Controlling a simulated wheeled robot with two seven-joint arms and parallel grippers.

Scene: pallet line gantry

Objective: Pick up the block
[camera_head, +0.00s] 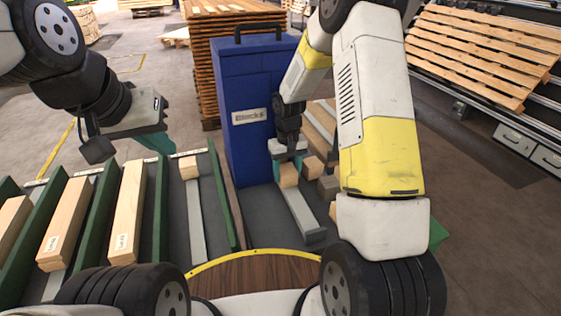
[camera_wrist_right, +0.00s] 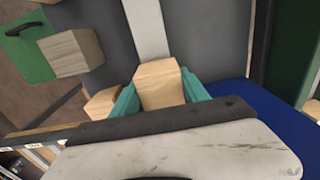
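A small wooden block (camera_head: 288,176) is between the teal fingers of my right gripper (camera_head: 288,163), at the far end of a grey strip in front of the blue box. In the right wrist view the block (camera_wrist_right: 160,84) has a finger close against each side, and the right gripper (camera_wrist_right: 158,90) looks shut on it. I cannot tell whether the block touches the strip below. My left gripper (camera_head: 155,142) hangs above the green-walled lanes at the left, away from the block. Its fingers are mostly hidden, so its opening cannot be judged.
The blue box (camera_head: 255,85) labelled "Blocks" stands just behind. Other blocks (camera_wrist_right: 72,52) lie beside the held one. Long wooden pieces (camera_head: 64,218) lie in green-walled lanes at left. Another small block (camera_head: 188,167) sits in a nearby lane. Stacked pallets (camera_head: 215,55) stand behind.

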